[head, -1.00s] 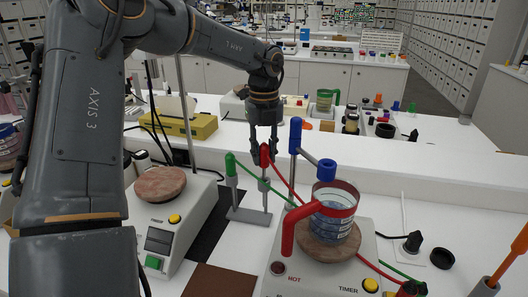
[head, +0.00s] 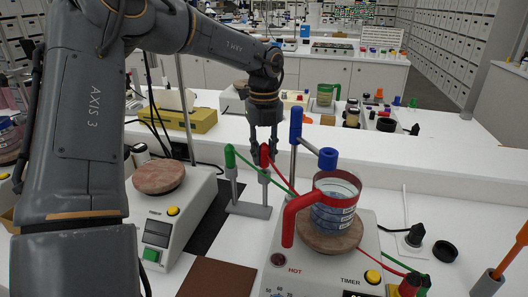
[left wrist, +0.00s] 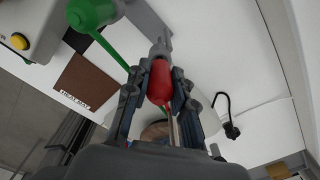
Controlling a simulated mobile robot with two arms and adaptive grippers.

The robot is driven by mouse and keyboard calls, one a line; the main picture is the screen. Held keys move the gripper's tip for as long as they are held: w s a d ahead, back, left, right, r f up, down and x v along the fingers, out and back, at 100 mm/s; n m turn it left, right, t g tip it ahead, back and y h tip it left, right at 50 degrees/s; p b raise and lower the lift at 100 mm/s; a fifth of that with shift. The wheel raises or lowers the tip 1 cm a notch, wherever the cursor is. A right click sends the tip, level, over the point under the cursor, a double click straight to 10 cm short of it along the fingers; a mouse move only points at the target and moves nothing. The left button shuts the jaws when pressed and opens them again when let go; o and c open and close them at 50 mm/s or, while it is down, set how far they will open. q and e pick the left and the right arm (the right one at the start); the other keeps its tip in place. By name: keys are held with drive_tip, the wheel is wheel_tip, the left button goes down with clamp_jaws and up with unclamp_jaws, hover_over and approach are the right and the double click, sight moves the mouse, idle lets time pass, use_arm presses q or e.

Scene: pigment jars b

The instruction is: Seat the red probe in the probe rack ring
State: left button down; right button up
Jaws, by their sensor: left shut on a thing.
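The red probe (head: 264,155) is upright, its red handle held between the fingers of my left gripper (head: 264,146). The gripper is shut on it, seen also in the left wrist view (left wrist: 158,95). The grey probe rack (head: 248,210) stands on the bench below. The handle's lower end is at the top of the rack's right holder (head: 264,176); I cannot tell whether it fully rests there. The green probe (head: 230,158) stands upright in the left holder, and shows large in the left wrist view (left wrist: 92,12). My right gripper is not in view.
A hotplate (head: 325,270) with a red-handled beaker (head: 333,208) is right of the rack, and a blue-clamped stand (head: 296,125) is close by. Another hotplate (head: 160,228) is to the left. Red and green cables cross the space between rack and beaker.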

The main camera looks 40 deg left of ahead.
use_arm(q)
drive_tip(key=shift+f+b, duration=0.55)
drive_tip(key=shift+f, duration=0.25)
drive_tip(key=c, duration=1.1)
unclamp_jaws()
drive_tip(key=shift+o, duration=0.2)
wheel_tip(320, 180, up, 12)
drive_tip(key=shift+r, duration=0.1)
